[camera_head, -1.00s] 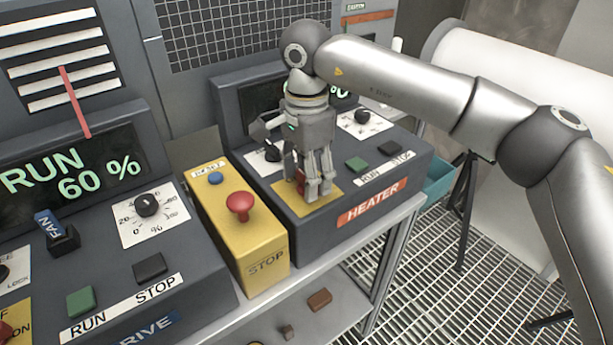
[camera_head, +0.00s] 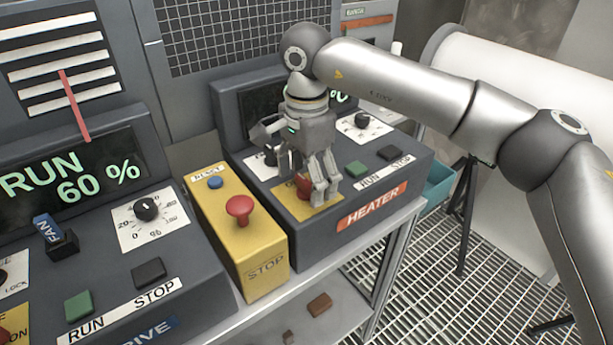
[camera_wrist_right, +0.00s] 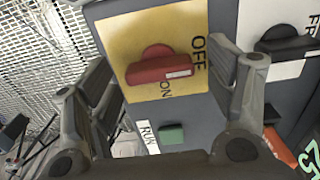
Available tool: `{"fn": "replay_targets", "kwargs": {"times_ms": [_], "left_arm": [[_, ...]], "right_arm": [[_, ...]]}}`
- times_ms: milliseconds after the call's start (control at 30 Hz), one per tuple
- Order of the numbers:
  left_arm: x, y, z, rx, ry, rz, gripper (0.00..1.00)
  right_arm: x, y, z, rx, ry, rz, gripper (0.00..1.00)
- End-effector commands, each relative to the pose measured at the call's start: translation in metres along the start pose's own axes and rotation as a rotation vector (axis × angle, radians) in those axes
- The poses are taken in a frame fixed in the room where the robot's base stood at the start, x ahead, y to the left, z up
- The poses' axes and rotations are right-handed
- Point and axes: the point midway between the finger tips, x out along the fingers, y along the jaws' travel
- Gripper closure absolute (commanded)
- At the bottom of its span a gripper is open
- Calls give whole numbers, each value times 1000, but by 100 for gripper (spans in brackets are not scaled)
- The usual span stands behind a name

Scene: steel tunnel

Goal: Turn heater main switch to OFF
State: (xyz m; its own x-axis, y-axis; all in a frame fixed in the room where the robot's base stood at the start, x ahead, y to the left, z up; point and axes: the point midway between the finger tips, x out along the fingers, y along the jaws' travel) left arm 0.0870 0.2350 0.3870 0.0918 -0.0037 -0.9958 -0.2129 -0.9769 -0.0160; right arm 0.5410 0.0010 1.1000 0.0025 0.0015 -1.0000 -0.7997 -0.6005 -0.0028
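The heater main switch is a red handle (camera_head: 303,187) on a yellow plate (camera_head: 325,207) of the heater box (camera_head: 380,180). In the right wrist view the red handle (camera_wrist_right: 150,72) lies nearly crosswise on the yellow plate (camera_wrist_right: 120,42). Its white-marked end lies between the OFF and ON labels. My left gripper is not in view.
A yellow stop box with a red mushroom button (camera_head: 239,207) stands left of the heater box. Green (camera_head: 356,169) and black (camera_head: 388,153) buttons and a dial (camera_head: 361,120) are close by on the heater panel. The fan drive panel (camera_head: 190,250) is at the left.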

Motion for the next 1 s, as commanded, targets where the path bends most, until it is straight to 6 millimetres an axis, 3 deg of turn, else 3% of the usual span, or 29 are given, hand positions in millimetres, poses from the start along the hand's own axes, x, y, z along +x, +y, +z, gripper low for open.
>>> {"fn": "replay_targets", "kwargs": {"times_ms": [233,367,700,1000], "left_arm": [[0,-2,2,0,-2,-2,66],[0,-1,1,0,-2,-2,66],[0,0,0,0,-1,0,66],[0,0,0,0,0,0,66]], "right_arm": [[-1,0,0,1,0,2,23],[-12,0,0,1,1,1,23],[-83,-1,0,1,1,-2,23],[-117,0,0,0,0,1,23]]}}
